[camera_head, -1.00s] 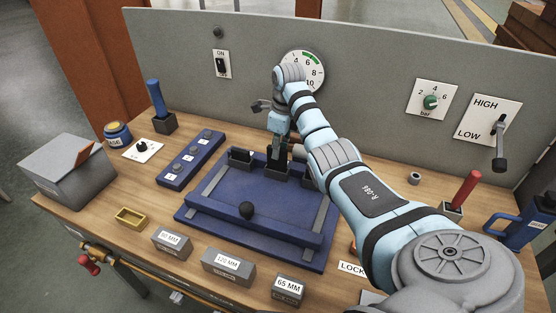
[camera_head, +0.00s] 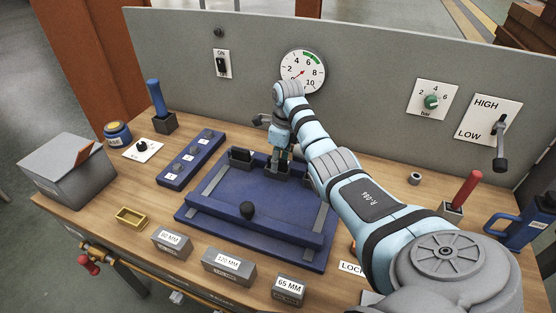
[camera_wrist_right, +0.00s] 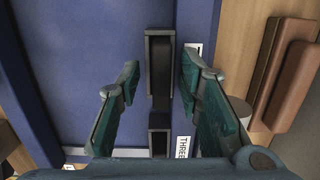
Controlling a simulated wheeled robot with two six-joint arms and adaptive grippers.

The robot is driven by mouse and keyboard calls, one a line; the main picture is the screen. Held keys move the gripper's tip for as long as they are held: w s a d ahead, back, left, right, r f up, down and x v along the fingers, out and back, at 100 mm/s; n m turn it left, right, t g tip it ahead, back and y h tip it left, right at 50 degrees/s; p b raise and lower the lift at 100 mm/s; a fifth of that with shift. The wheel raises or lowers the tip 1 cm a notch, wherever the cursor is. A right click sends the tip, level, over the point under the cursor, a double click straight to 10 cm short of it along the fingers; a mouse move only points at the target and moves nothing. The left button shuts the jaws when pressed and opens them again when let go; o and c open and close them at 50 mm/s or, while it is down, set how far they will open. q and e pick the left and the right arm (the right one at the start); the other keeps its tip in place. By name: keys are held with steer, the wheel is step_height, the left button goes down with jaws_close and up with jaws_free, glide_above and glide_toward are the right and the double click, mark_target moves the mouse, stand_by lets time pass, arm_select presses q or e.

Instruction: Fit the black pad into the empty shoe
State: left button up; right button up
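The blue fixture (camera_head: 250,205) carries a row of dark shoes along its back edge. The left shoe (camera_head: 241,157) shows in the head view; the others are partly hidden by my right gripper (camera_head: 281,160). In the right wrist view my right gripper (camera_wrist_right: 160,75) is open, one finger on each side of the middle shoe (camera_wrist_right: 150,70). Another shoe (camera_wrist_right: 158,143), beside the THREE label (camera_wrist_right: 183,147), looks dark inside. My left gripper is not in view.
Labelled grey blocks (camera_head: 228,264) and a yellow tray (camera_head: 131,217) lie in front. The upright grey panel (camera_head: 370,90) stands close behind. Brown pieces (camera_wrist_right: 290,85) lie on the wood beside the fixture.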

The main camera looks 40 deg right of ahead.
mark_target(281, 160)
steer(key=r, duration=0.5)
steer(key=r+p, duration=0.1)
steer(key=r, duration=0.2)
steer(key=shift+s+d+r, duration=0.2)
steer(key=shift+s, duration=0.2)
steer(key=r+p, duration=0.3)
steer(key=r, duration=0.1)
steer(key=shift+s+d, duration=0.1)
steer(key=shift+s, duration=0.2)
steer(key=shift+f, duration=0.15)
